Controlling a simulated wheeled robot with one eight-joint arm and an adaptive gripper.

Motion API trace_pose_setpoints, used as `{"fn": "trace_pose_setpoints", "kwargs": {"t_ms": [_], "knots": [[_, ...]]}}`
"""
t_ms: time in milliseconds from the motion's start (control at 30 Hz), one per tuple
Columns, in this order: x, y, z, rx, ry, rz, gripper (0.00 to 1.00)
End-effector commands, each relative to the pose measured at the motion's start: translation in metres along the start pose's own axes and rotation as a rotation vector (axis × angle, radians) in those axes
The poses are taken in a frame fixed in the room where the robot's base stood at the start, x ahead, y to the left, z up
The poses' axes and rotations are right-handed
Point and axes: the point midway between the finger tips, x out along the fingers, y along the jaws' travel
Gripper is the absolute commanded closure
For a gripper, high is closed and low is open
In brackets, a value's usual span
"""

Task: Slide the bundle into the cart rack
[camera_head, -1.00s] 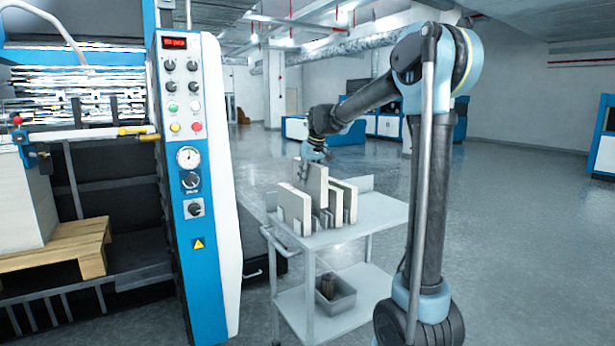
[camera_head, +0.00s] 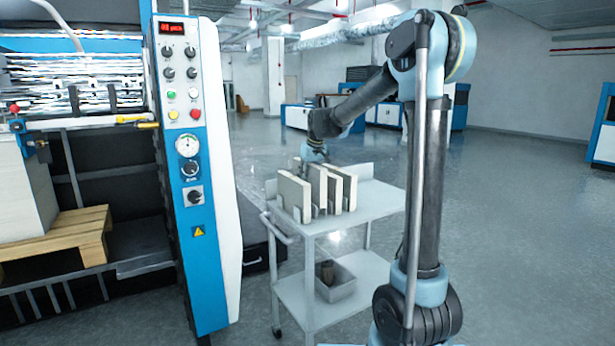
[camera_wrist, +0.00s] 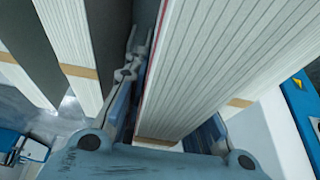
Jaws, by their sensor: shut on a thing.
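My gripper (camera_head: 314,152) is above the cart rack, shut on a cream paper bundle (camera_head: 318,182) with a tan band. In the wrist view the held bundle (camera_wrist: 205,60) lies between the two fingers of my gripper (camera_wrist: 170,125). It stands upright among the other bundles, with its top about level with theirs. Its lower end is largely hidden, so I cannot tell if it touches the rack floor. The rack, with grey dividers (camera_head: 297,214), sits on the cart's top shelf (camera_head: 378,202). Other bundles stand in it at left (camera_head: 291,192) and right (camera_head: 348,188).
The lower cart shelf (camera_head: 315,312) carries a grey bin (camera_head: 338,287). A blue and white control panel (camera_head: 195,170) stands left of the cart, beside a wooden pallet (camera_head: 60,245). Floor to the right is open.

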Motion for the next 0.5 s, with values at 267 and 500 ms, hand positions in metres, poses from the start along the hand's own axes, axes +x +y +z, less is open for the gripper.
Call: {"fn": "trace_pose_setpoints", "kwargs": {"t_ms": [267,500], "knots": [[0.013,0.000,0.005,0.000,0.000,0.000,1.00],[0.025,-0.001,0.010,-0.001,0.000,0.000,1.00]]}}
